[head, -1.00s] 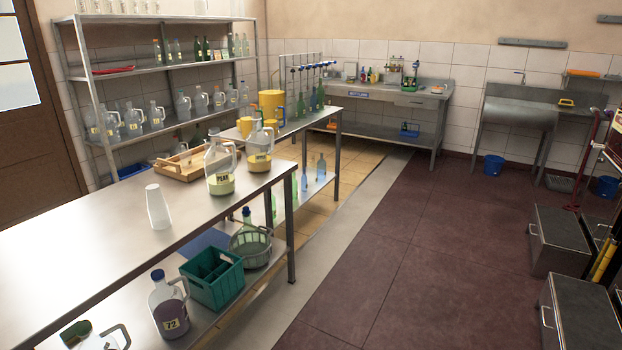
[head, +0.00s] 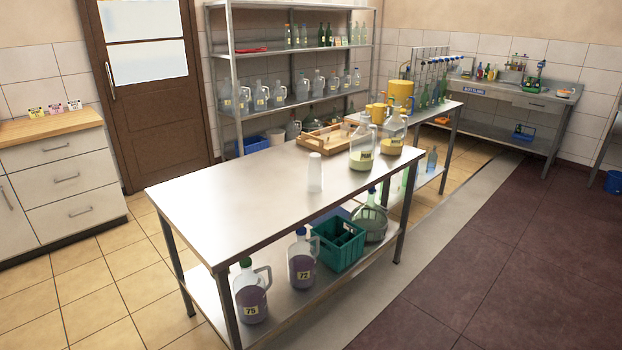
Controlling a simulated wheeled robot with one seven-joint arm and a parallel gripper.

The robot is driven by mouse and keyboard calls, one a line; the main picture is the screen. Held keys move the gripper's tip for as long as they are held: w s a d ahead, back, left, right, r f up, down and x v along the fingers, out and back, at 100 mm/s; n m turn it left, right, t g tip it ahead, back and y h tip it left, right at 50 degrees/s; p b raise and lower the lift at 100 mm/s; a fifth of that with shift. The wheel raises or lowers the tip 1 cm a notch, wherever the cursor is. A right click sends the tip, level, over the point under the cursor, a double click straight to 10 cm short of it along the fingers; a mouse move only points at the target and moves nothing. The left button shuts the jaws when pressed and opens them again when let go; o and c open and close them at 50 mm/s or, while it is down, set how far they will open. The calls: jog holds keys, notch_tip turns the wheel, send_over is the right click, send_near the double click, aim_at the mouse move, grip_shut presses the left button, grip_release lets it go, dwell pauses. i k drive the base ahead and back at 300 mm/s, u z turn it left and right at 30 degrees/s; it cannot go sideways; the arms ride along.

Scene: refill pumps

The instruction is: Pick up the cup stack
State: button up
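The cup stack (head: 315,173) is a white, upright, slightly tapered stack. It stands on the steel table (head: 230,197), near the table's right long edge and left of a glass jug with green liquid. Nothing touches it that I can see. My gripper is not in the head view, so its state and its place relative to the stack do not show.
Jugs with green (head: 362,150) and yellow (head: 391,138) contents and a wooden tray (head: 325,137) stand beyond the stack. The tabletop's near left part is bare. Below are a teal crate (head: 340,248) and purple jugs (head: 301,262). Tiled floor lies open at left.

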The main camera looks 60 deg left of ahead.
aim_at(314, 172)
jog(key=u, duration=0.55)
jog(key=i, duration=0.9)
jog(key=u, duration=1.35)
jog(key=i, duration=1.85)
jog(key=u, duration=1.15)
jog(key=i, duration=0.7)
jog(key=u, duration=0.25)
